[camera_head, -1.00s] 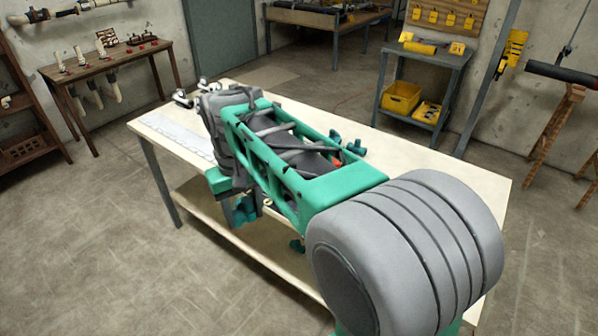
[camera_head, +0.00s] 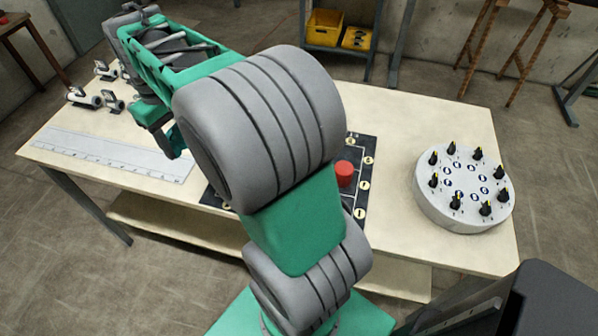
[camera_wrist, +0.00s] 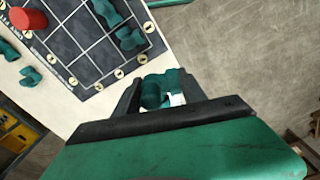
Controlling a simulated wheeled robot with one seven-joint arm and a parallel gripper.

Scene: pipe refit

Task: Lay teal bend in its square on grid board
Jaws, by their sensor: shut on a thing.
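My gripper (camera_wrist: 160,95) is shut on the teal bend (camera_wrist: 158,87), which shows between the two dark fingers in the wrist view. In the head view my arm hides most of the grip. The dark grid board (camera_wrist: 75,62) lies at upper left in the wrist view, apart from the held bend. Two teal pieces rest on it, one at the top (camera_wrist: 105,12) and one near its right edge (camera_wrist: 128,38). In the head view the board (camera_head: 357,200) is largely hidden behind my arm.
A red cylinder (camera_head: 345,173) stands on the board. A round white unit with black knobs (camera_head: 464,190) stands at the table's right. A ruler strip (camera_head: 110,153) and grey fittings (camera_head: 85,97) are at the left. Loose teal pieces (camera_wrist: 30,75) lie beside the board.

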